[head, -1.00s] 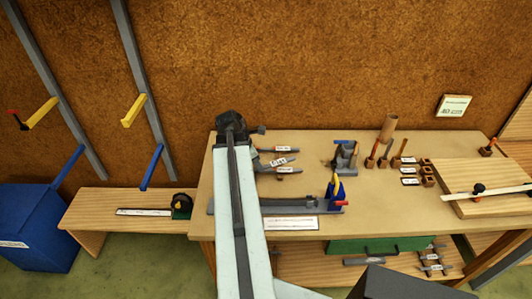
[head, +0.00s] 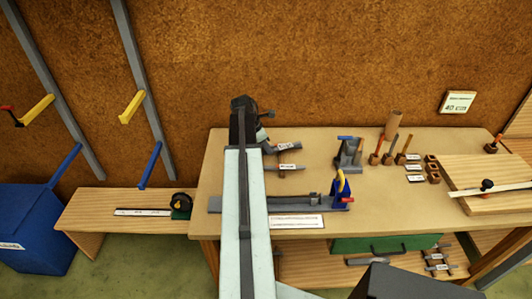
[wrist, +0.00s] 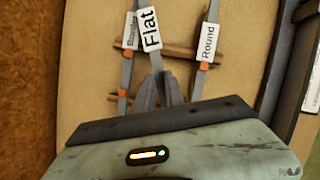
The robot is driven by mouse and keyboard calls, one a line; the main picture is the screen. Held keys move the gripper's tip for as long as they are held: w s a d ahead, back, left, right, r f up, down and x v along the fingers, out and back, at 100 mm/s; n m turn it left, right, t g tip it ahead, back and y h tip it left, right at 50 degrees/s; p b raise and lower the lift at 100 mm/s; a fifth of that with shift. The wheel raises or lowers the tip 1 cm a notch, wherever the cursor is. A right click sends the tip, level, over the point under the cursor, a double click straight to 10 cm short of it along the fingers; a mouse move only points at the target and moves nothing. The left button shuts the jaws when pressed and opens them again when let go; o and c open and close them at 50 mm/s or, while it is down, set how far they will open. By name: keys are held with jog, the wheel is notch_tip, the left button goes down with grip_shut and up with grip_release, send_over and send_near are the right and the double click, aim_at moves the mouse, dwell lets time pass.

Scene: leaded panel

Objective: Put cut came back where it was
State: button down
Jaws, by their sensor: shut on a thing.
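Three grey strips with white labels show in the wrist view at the back left of the bench. The middle strip, labelled Flat (wrist: 152,32), is tilted and lies between the fingers of my gripper (wrist: 158,90), which is shut on it. Its label overlaps the partly hidden label of the left strip (wrist: 127,75). The strip labelled Round (wrist: 204,68) is on the right, apart from my gripper. The left and Round strips have orange marks and cross wooden bars (wrist: 180,49). In the head view my arm hides the gripper's fingertips; the Round strip (head: 287,167) shows beside it.
A cork wall stands behind. The bench centre is fairly clear.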

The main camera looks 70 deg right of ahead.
jog(key=shift+w+a+f, duration=0.1)
jog(key=shift+w+f, duration=0.15)
jog(key=shift+f, duration=0.6)
jog(key=c, duration=1.4)
grip_release()
jog(key=shift+r, duration=0.15)
jog(key=shift+r, duration=0.3)
jog(key=p+v, duration=1.1)
jog(key=v, duration=0.1)
